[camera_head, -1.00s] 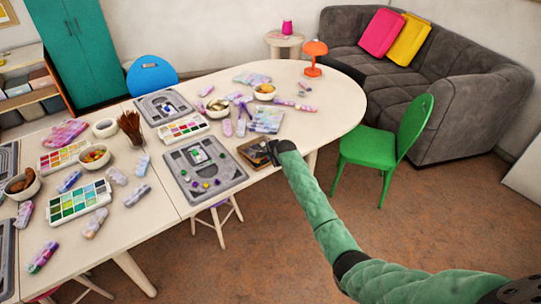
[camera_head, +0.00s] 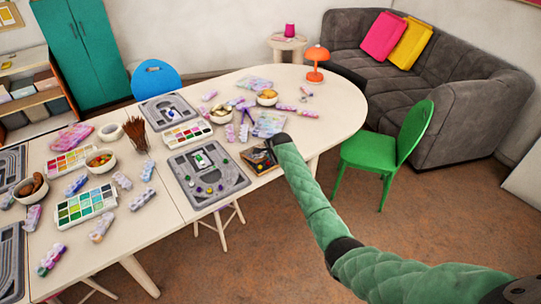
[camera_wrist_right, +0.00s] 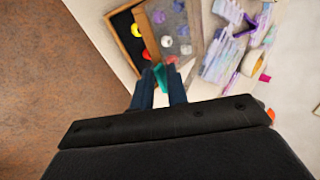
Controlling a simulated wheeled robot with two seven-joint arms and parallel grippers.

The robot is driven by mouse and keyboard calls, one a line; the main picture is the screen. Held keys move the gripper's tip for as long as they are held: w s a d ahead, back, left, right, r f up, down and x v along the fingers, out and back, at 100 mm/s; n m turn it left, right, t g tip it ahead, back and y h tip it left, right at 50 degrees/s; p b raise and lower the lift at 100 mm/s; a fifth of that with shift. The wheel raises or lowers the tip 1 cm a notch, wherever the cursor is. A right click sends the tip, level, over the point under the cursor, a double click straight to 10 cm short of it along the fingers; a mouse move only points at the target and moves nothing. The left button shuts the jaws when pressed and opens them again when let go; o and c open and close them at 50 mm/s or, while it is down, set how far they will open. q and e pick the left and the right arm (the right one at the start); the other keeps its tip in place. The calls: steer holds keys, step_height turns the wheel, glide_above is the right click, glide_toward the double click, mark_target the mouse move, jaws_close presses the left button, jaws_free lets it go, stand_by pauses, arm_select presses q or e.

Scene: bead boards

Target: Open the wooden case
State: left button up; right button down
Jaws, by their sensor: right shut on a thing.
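The wooden case (camera_head: 259,158) lies at the front edge of the table, right of the bead board. In the right wrist view its wooden frame (camera_wrist_right: 122,48) surrounds a dark inside with yellow and red beads. A greyish, see-through-looking panel (camera_wrist_right: 180,12) with pale and coloured beads showing covers its right part; it looks like the lid, partly off the inside. My right gripper (camera_wrist_right: 161,76) is shut at the panel's near edge, with a teal-green bit between its fingers. In the head view the right gripper (camera_head: 272,143) is at the case's back right. My left gripper is not in view.
The bead board (camera_head: 203,172) with loose beads lies left of the case. Pastel packs (camera_head: 268,124) and a bowl (camera_head: 267,97) stand behind it. A green chair (camera_head: 390,150) stands right of the table. The table's right end is mostly clear.

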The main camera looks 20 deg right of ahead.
steer(key=shift+w+a+r+g+p, duration=0.1)
steer(key=shift+w+r+g+p, duration=0.15)
steer(key=shift+r+p, duration=0.2)
steer(key=shift+w+a+r+g+p, duration=0.1)
steer(key=shift+w+r+g+p, duration=0.2)
steer(key=shift+r, duration=0.2)
steer(key=shift+w+a+r+g+h+p, duration=0.15)
steer(key=shift+w+r+g+h+p, duration=0.3)
steer(key=shift+r+g, duration=0.1)
steer(key=shift+w+a+r+g, duration=0.25)
steer(key=shift+w+r+g, duration=0.2)
steer(key=shift+r, duration=0.25)
steer(key=shift+w+a+r+g+h, duration=0.25)
steer(key=shift+w+r+g+h, duration=0.1)
steer(key=shift+w+r+g, duration=0.35)
steer(key=shift+w, duration=0.1)
